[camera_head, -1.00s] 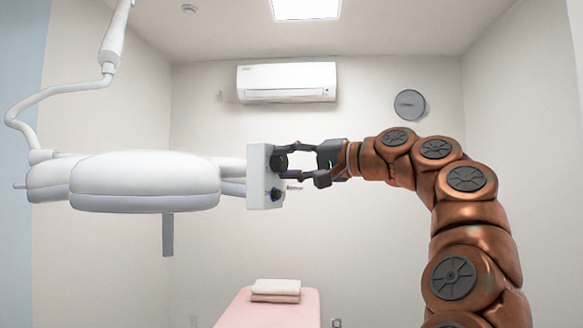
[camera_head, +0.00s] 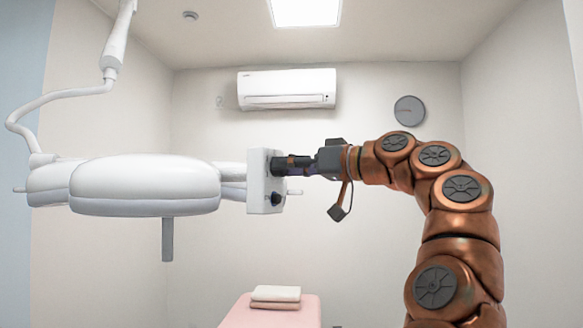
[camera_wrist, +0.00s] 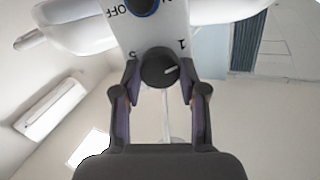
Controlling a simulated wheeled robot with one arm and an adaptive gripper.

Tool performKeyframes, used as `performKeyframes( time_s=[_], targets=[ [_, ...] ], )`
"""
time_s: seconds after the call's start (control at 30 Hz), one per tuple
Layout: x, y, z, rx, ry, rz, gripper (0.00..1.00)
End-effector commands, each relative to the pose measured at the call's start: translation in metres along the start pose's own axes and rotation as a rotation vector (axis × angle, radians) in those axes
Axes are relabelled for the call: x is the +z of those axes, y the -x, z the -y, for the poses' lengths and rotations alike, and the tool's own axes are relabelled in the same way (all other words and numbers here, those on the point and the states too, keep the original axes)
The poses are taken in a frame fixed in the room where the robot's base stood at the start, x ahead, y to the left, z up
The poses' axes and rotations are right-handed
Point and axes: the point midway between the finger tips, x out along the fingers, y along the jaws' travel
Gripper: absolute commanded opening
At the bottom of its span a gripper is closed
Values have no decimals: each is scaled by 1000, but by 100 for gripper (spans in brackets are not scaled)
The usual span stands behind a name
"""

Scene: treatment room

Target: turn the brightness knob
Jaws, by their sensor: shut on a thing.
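A white control panel (camera_head: 256,181) is on the right end of the white lamp arm. Its upper dark round knob (camera_head: 277,165) faces my gripper (camera_head: 292,165). In the wrist view the same knob (camera_wrist: 160,68) sits between the two fingers of my gripper (camera_wrist: 160,76), which is shut on it. The knob's white pointer line points right and slightly up. The numbers 1 and 5 are printed on either side, turned over in this view. A second knob, dark blue (camera_head: 276,199), is below on the panel. In the wrist view it is cut off beside the OFF label.
The white padded lamp head (camera_head: 145,185) hangs from a jointed ceiling arm (camera_head: 114,50) at the left. A pink bed (camera_head: 268,313) with folded towels (camera_head: 275,294) stands low behind. An air conditioner (camera_head: 287,88) and a clock (camera_head: 409,110) are on the back wall.

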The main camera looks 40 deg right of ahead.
Motion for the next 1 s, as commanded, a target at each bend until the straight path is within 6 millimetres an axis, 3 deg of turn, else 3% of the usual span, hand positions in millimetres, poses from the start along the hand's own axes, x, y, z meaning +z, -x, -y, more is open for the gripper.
performKeyframes(
  time_s=[0.4, 0.97, 1.0],
  targets=[
    [0, 0, 1, -1, 190, 0, 7],
    [0, 0, 1, -1, 217, 0, 7],
    [0, 0, 1, -1, 217, 0, 45]
  ],
)
